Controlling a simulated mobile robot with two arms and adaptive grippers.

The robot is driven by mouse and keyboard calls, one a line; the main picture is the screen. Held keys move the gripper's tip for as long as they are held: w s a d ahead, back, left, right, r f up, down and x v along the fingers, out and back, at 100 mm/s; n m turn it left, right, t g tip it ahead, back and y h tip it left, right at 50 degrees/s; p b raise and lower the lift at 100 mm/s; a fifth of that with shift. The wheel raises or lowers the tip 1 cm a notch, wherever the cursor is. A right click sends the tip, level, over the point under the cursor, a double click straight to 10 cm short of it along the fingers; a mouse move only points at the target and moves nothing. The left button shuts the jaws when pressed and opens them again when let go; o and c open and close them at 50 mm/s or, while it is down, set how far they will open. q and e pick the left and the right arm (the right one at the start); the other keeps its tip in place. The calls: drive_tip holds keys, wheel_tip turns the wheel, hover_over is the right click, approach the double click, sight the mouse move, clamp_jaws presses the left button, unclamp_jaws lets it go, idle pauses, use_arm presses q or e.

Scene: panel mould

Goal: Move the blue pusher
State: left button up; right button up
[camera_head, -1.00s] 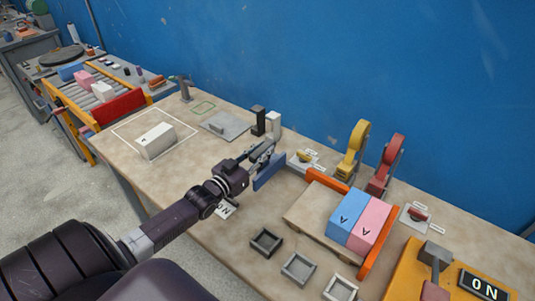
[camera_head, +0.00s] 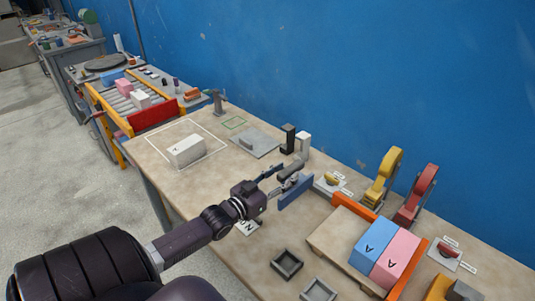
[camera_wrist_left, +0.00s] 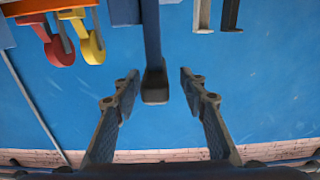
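The blue pusher (camera_head: 296,191) has a flat dark blue plate and a grey-ended handle, and it stands on the table beside the wooden board. My left gripper (camera_head: 277,182) is at the pusher, at its handle side. In the left wrist view the pusher's blue bar (camera_wrist_left: 152,35) reaches down with its dark grey end between the tips of my left gripper (camera_wrist_left: 158,80). The two fingers are spread, with a gap on each side of the bar. My right gripper is not in view.
The wooden board (camera_head: 332,235) carries a blue block (camera_head: 372,246) and a pink block (camera_head: 397,258). A white block (camera_head: 186,151) lies in a white outline at the left. Yellow (camera_head: 382,180) and red (camera_head: 416,195) upright devices stand along the blue wall. Small grey trays (camera_head: 287,264) lie in front.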

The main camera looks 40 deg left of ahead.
use_arm(q)
drive_tip(key=s, duration=0.9)
drive_tip(key=shift+a, duration=0.25)
drive_tip(key=shift+s, duration=0.2)
